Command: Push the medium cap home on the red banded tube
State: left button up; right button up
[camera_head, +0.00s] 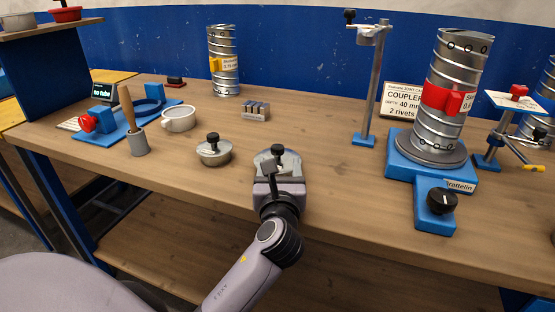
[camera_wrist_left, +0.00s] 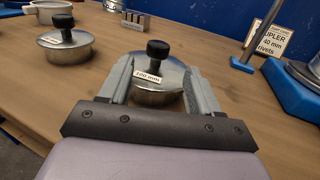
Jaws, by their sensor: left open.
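The red banded tube (camera_head: 462,60) is a spiral metal duct standing upright on a blue base (camera_head: 440,178) at the right. My left gripper (camera_head: 277,158) is open at the table's front, with its fingers on either side of a silver cap (camera_wrist_left: 158,80) with a black knob; I cannot tell whether they touch it. The cap's label in the left wrist view seems to read 100 mm. A second knobbed silver cap (camera_head: 214,152) sits to its left and also shows in the left wrist view (camera_wrist_left: 66,45). Which cap is the medium one is not certain.
A yellow-banded tube (camera_head: 223,70) stands at the back. A blue post stand (camera_head: 370,90) and a coupler sign (camera_head: 404,102) stand left of the red banded tube. A mallet (camera_head: 133,125), a cup (camera_head: 179,119) and a small grey block (camera_head: 256,110) are to the left.

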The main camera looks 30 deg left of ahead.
aim_at(278, 151)
pick_arm(q)
jog(key=x, duration=0.4)
jog(key=r+x, duration=0.1)
jog(key=x, duration=0.1)
jog(key=shift+w+a, duration=0.2)
jog(key=shift+a, duration=0.2)
jog(key=c, duration=1)
jog(key=shift+r, duration=0.1)
jog(key=shift+c, duration=0.8)
